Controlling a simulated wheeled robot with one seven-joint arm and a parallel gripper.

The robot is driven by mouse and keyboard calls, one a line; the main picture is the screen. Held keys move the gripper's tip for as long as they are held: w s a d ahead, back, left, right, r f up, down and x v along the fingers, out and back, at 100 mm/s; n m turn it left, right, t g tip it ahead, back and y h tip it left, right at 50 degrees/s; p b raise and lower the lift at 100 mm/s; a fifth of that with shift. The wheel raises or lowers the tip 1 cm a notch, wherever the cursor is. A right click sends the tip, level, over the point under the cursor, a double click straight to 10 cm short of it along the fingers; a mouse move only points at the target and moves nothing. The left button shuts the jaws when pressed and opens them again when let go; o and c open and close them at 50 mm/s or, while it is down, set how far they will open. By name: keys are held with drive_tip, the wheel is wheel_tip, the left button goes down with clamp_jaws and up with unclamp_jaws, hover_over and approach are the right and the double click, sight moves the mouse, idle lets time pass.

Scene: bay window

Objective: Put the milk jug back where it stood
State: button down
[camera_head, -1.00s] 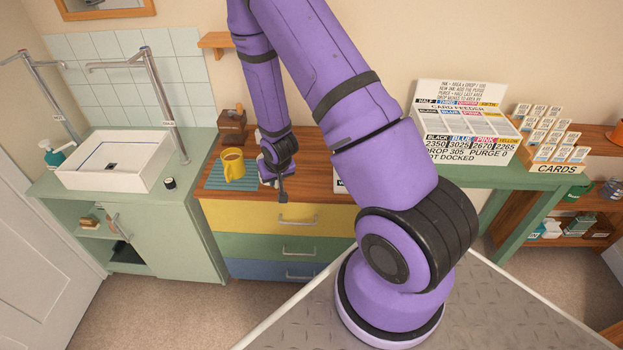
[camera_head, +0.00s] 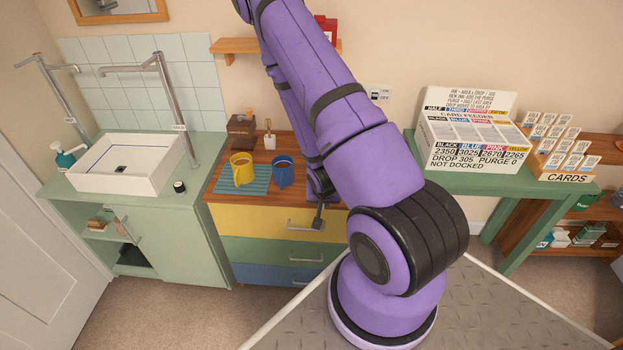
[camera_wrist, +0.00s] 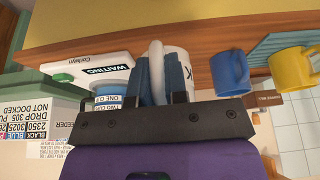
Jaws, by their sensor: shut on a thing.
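The white milk jug (camera_wrist: 184,66) is in the wrist view, with a dark letter K showing on its side. My gripper (camera_wrist: 157,70) is shut on its white handle, one finger on each side. In the head view my arm hides the jug and the fingers; my wrist (camera_head: 319,185) is over the right part of the wooden drawer top (camera_head: 222,196). The jug is close to the wooden top, but I cannot tell whether it touches it.
A WAITING sign (camera_wrist: 98,70) and a ONE CUP, TWO CUP label (camera_wrist: 108,100) are on the jug's other side. A wall shelf (camera_head: 240,45) hangs above.

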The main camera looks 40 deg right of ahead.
drive_tip(key=shift+m, duration=0.3)
drive_tip(key=w+d, duration=0.3)
drive_tip(key=w+d+f, duration=0.1)
drive_tip(key=w+d, duration=0.6)
drive_tip(key=w, duration=0.1)
drive_tip(key=shift+d+f, duration=0.2)
drive_tip(key=shift+f, duration=0.1)
drive_tip(key=shift+w+f, duration=0.1)
drive_tip(key=shift+f, duration=1.7)
drive_tip(key=shift+f, duration=0.1)
drive_tip(key=c, duration=1.1)
unclamp_jaws()
drive_tip(key=shift+c, duration=0.2)
